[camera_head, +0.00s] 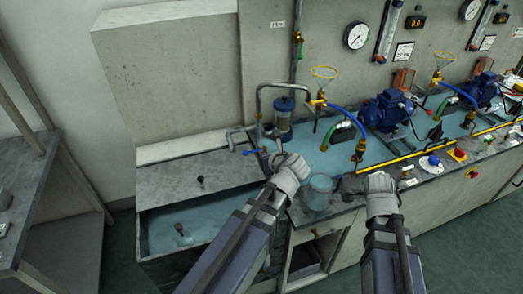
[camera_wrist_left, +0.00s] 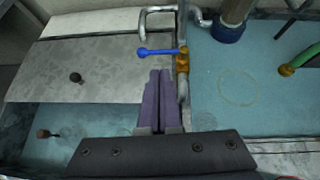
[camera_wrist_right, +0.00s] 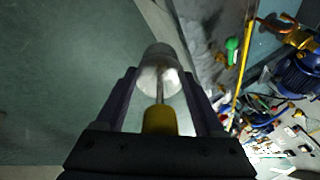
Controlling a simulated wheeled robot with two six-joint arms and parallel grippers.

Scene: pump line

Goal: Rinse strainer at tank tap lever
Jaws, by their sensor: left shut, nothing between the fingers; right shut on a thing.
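The tap lever (camera_wrist_left: 160,51) is blue and sits on a brass valve (camera_wrist_left: 182,62) at the tank edge; the lever also shows in the head view (camera_head: 252,152). My left gripper (camera_head: 276,158) is shut and empty, close to the lever. In the left wrist view its fingers (camera_wrist_left: 159,78) end just below the lever, with no clear contact. My right gripper (camera_head: 380,178) is at the front of the bench. In the right wrist view it (camera_wrist_right: 160,84) is shut on a pale cylinder with a rod and yellow end, apparently the strainer (camera_wrist_right: 157,66).
A tank (camera_head: 150,225) with water stands at left, partly under a grey lid (camera_head: 178,181) with a black knob. A clear bucket (camera_head: 320,190) stands on the bench front between my grippers. Blue pumps (camera_head: 388,108), hoses and valves crowd the bench at right.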

